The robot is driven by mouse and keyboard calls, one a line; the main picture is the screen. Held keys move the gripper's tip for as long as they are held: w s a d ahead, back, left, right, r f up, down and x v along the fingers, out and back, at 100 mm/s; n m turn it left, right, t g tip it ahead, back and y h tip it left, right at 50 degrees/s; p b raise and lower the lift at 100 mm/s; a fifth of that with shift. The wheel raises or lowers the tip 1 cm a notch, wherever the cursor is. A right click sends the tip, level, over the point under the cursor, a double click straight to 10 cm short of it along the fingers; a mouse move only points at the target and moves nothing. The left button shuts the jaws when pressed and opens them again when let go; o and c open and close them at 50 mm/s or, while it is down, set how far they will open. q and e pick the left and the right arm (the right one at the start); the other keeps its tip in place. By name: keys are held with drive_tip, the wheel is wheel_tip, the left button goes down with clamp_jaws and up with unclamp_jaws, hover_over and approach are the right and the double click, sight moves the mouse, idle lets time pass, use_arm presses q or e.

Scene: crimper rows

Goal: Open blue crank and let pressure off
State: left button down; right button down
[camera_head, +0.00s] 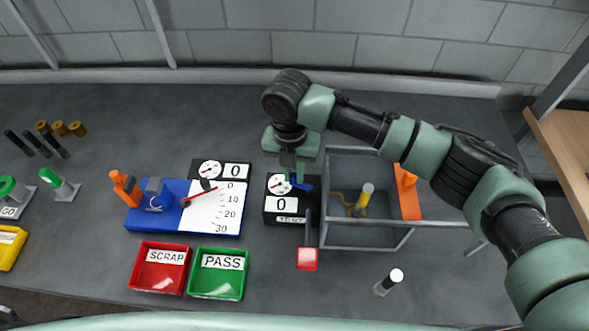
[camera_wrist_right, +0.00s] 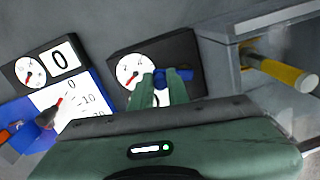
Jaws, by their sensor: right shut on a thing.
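The blue crank (camera_head: 304,182) sits on a black box (camera_head: 270,213) beside a small round gauge (camera_head: 279,184) and a white "0" display (camera_head: 281,205). My right gripper (camera_head: 292,175) reaches down from above and is shut on the blue crank. In the right wrist view the fingers (camera_wrist_right: 164,90) meet at the crank (camera_wrist_right: 178,75), just right of the gauge (camera_wrist_right: 136,73). The fingers hide part of the crank, so its exact turn is hard to tell. My left gripper is not in view.
A grey bin (camera_head: 369,238) with a yellow-handled tool stands right of the box. A red-ended lever (camera_head: 307,259) sticks out in front. A blue gauge fixture (camera_head: 150,219) is at left, with red SCRAP (camera_head: 160,286) and green PASS (camera_head: 216,290) trays before it.

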idle(0.3)
drive_tip(key=c, duration=1.4)
unclamp_jaws()
drive_tip(key=shift+o, duration=0.2)
drive_tip(key=shift+r, duration=0.1)
drive_tip(key=shift+a+r, duration=0.1)
drive_tip(key=shift+r, duration=0.2)
wheel_tip(320, 180, up, 7)
drive_tip(key=shift+a+b, duration=0.1)
drive_tip(key=shift+b, duration=1.05)
